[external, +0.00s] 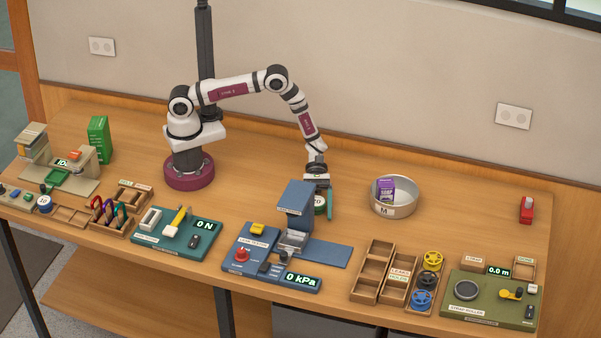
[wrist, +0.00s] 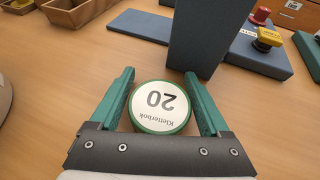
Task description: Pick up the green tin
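The green tin (wrist: 160,107) is round, with a green rim and a white lid label reading "20", upside down in the wrist view. In the external view the tin (external: 320,204) stands on the table just behind the blue tester column, partly hidden by it and by my gripper. My gripper (wrist: 159,73) points down with its green fingers on either side of the tin. A narrow gap shows on the right side, so it looks open around the tin. The gripper (external: 323,198) also shows in the external view.
The blue leak tester column (external: 294,205) stands close beside the tin and my fingers. A round metal pan (external: 395,204) holding a purple box (external: 385,188) is to the right. Wooden trays (external: 374,270) line the front. The table behind and left of the tin is clear.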

